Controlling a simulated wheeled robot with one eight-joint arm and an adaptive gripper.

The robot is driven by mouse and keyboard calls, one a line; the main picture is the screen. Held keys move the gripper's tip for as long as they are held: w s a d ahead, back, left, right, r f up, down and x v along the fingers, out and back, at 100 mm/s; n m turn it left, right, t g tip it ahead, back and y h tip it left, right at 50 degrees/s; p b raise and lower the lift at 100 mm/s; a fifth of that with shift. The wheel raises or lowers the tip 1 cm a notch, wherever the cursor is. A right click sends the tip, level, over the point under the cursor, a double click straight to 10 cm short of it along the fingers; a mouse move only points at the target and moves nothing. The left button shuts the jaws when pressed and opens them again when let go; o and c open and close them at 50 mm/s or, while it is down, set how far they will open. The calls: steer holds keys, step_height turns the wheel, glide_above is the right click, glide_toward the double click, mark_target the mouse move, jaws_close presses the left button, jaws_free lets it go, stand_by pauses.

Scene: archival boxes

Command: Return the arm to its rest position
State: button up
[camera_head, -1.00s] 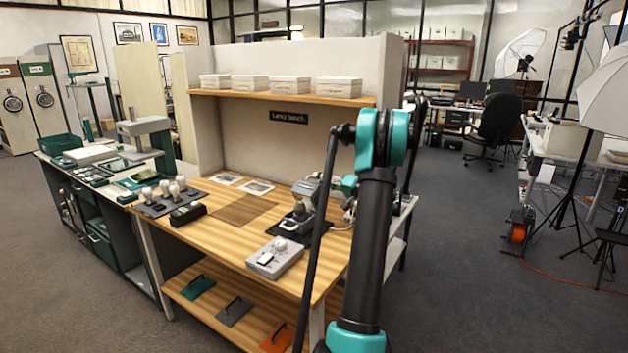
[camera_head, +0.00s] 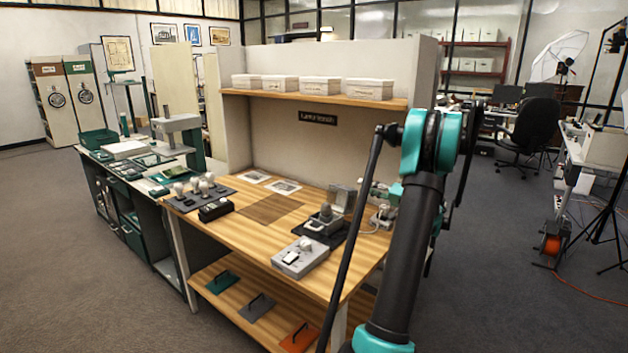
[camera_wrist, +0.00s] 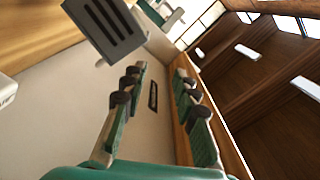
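My arm (camera_head: 412,240) stands at the right of the head view, in front of the workbench. My gripper (camera_wrist: 157,105) is open in the wrist view. Its two green fingers with dark pads are well apart and nothing is between them. Behind the gap are the pale back panel (camera_wrist: 70,115) and a small dark label (camera_wrist: 153,95). In the head view the arm mostly hides the gripper; only a bit of teal shows beside the grey device with the raised lid (camera_head: 343,198).
The wooden workbench (camera_head: 330,270) holds a grey box with a knob (camera_head: 300,257), a tray of bulb-topped tools (camera_head: 199,187) and flat prints. White archival boxes (camera_head: 320,86) line the shelf (camera_head: 300,97) above. Open floor lies to the right, with light stands beyond.

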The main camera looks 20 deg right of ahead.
steer(key=s+a+f+g+h, duration=0.1)
steer(key=s+a, duration=0.3)
steer(key=a, duration=0.4)
steer(key=s+a+f+n+g+h, duration=0.1)
steer(key=s+a+f+g, duration=0.2)
steer(key=a, duration=0.6)
steer(key=s+a+f+n+g+h, duration=0.1)
steer(key=s+a+f+g, duration=0.2)
steer(key=a, duration=0.6)
steer(key=shift+s+g, duration=0.4)
steer(key=shift+s, duration=0.95)
steer(key=s+a+f+n+g+h, duration=0.1)
steer(key=s+f+h, duration=0.2)
steer(key=s, duration=0.9)
steer(key=s+a+f+n+g+h, duration=0.1)
steer(key=s+f+h, duration=0.3)
steer(key=s, duration=0.7)
step_height(320, 180, down, 2)
steer(key=shift+s+a+f+n+g+h, duration=0.25)
steer(key=shift+s+a+n+g+h, duration=0.1)
steer(key=shift+a, duration=0.1)
